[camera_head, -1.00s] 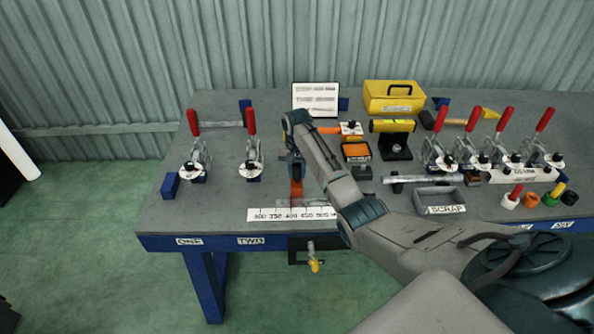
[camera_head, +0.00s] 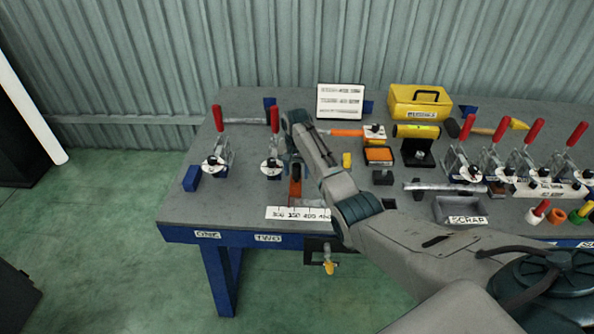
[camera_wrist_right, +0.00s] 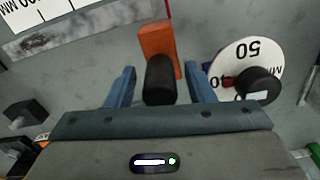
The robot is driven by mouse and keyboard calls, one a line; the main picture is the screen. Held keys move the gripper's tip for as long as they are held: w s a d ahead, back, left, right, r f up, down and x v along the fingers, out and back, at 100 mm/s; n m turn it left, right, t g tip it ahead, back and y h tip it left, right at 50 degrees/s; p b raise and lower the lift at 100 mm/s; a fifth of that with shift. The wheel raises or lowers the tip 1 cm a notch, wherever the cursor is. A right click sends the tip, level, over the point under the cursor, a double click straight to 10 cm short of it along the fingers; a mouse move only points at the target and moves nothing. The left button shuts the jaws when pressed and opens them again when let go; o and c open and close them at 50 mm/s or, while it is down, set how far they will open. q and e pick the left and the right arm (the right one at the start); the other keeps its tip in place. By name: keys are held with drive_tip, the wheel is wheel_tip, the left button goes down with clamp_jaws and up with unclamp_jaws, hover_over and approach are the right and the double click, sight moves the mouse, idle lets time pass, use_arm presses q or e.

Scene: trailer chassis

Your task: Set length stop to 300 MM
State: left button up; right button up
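The length stop is an orange block (camera_head: 295,188) behind the white number scale (camera_head: 298,213) on the bench, near its second printed mark from the left. In the right wrist view the orange block (camera_wrist_right: 158,48) carries an upright black knob (camera_wrist_right: 160,80). My right gripper (camera_wrist_right: 162,86) has a blue finger on each side of the knob, with a visible gap on both sides. In the head view my right gripper (camera_head: 294,165) is over the stop and partly hides it. The scale's right end is behind my arm. My left gripper is not in view.
Red-handled toggle clamp TWO (camera_head: 272,160) stands close left of the gripper; its round 50 MM dial (camera_wrist_right: 245,70) is beside the right finger. Clamp ONE (camera_head: 217,155) is further left. A yellow-tipped fitting (camera_head: 328,267) hangs below the front edge. The scrap tray (camera_head: 460,210) lies right.

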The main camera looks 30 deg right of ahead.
wheel_tip(320, 180, up, 11)
drive_tip(key=b, duration=0.2)
drive_tip(key=shift+f+b, duration=0.1)
drive_tip(key=shift+b, duration=0.2)
